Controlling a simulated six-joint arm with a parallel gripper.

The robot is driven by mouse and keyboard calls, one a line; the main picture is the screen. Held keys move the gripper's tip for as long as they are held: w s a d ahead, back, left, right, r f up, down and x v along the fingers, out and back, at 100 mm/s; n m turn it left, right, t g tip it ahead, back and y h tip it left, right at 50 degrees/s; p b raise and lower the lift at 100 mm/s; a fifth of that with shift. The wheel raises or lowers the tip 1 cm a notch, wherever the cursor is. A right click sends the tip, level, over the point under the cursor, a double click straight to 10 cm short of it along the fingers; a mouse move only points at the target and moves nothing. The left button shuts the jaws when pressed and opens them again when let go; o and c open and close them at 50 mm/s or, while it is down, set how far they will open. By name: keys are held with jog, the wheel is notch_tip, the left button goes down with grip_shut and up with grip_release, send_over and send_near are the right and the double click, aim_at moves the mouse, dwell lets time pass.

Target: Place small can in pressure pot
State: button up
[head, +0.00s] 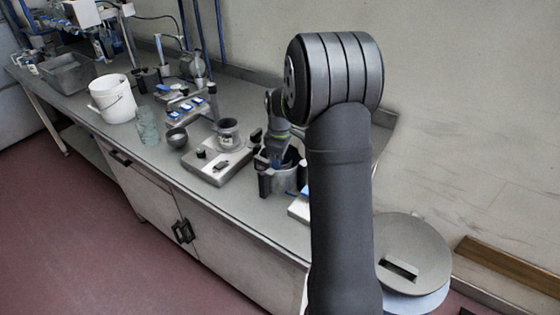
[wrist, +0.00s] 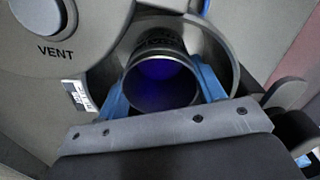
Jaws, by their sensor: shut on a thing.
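The small can (wrist: 160,82), dark outside and deep blue inside, is seen through its open top in the wrist view. My gripper (wrist: 163,98) is shut on it, with a blue finger on either side. The pressure pot (head: 285,183) is a grey round vessel with black clamps near the right of the bench. My gripper (head: 276,158) reaches down at its open top in the head view, and the can is hidden there. A curved grey rim surrounds part of the can in the wrist view. Whether the can touches the pot floor cannot be told.
A grey surface marked VENT (wrist: 62,50), with a round knob, lies left of the can. A flat device (head: 218,163) holding a grey cup (head: 229,134) stands left of the pot. A dark bowl (head: 177,138), glass jar (head: 148,127) and white bucket (head: 113,99) are farther left.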

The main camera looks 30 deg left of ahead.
jog(key=shift+f, duration=0.1)
jog(key=o, duration=0.8)
notch_tip(320, 180, up, 12)
jog(key=shift+r, duration=0.15)
